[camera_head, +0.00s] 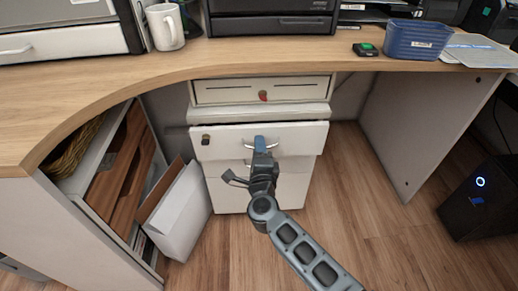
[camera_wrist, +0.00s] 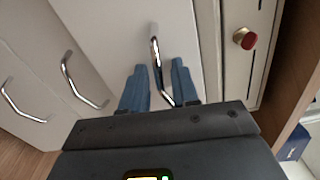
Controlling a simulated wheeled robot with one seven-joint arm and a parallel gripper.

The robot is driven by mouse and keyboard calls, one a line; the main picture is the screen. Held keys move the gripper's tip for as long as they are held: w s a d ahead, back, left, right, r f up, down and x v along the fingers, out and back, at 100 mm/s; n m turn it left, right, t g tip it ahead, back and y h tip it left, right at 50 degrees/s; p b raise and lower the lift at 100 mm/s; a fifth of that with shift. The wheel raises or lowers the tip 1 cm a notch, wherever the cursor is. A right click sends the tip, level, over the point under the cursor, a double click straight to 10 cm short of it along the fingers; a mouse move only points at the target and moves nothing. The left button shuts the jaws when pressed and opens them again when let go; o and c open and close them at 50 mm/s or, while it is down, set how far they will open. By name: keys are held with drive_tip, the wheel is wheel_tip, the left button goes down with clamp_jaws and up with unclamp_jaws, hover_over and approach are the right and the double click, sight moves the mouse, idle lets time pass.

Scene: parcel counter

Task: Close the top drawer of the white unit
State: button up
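The white unit (camera_head: 293,190) stands under the desk. Its top drawer (camera_head: 300,140) has a front that juts out past the lower fronts, so it appears partly open. A curved metal handle sits on this front and shows in the wrist view (camera_wrist: 155,45); in the head view my gripper partly hides it. My gripper (camera_head: 260,145) is at the handle. In the wrist view, its two blue fingers (camera_wrist: 160,88) are spread, with the handle's near end between them. I cannot tell whether either finger touches it.
A beige box front with a red knob (camera_head: 263,96) is above the top drawer. Two lower handles (camera_wrist: 75,80) show in the wrist view. An open white box (camera_head: 182,215) stands left of the unit, beside shelves. A black computer (camera_head: 482,205) is at right. Floor between is clear.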

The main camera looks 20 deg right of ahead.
clamp_jaws()
idle(0.5)
drive_tip(key=shift+w, duration=0.1)
drive_tip(key=b+x, duration=0.1)
drive_tip(key=x, duration=0.2)
drive_tip(key=shift+w+d, duration=0.15)
drive_tip(key=shift+w, duration=0.2)
unclamp_jaws()
